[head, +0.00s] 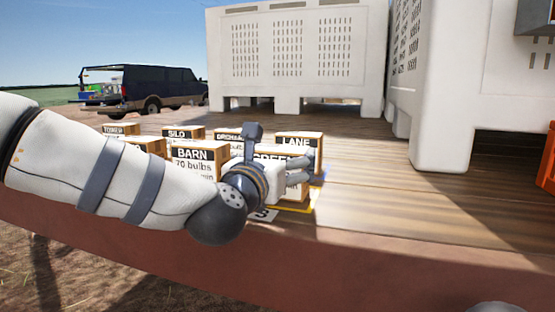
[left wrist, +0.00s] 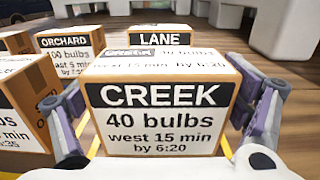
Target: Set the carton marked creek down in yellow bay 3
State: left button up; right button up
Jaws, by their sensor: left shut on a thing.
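The carton marked CREEK (left wrist: 155,110) stands upright between the fingers of my left gripper (left wrist: 160,105), its label facing the wrist camera. In the head view the left gripper (head: 292,170) is shut on this carton (head: 293,188), which the hand partly covers. Yellow bay lines (head: 300,208) show at the carton's foot, with a number plate (head: 263,215) in front, partly hidden by my wrist. In the left wrist view yellow lines (left wrist: 226,146) show on both sides of the carton. I cannot tell whether its bottom touches the boards.
Cartons marked BARN (head: 193,153), SILO (head: 183,132), ORCHARD (left wrist: 70,41) and LANE (head: 299,140) stand close behind and to the left. The wooden deck (head: 400,200) is clear on the right. White perforated bins (head: 295,60) stand at the back.

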pick_arm(q)
jog(key=o, duration=1.3)
jog(key=shift+f, duration=0.2)
jog(key=shift+r, duration=0.25)
jog(key=shift+s+a, duration=0.1)
jog(key=shift+s, duration=0.2)
jog(key=v, duration=1.1)
jog(key=shift+s, duration=0.2)
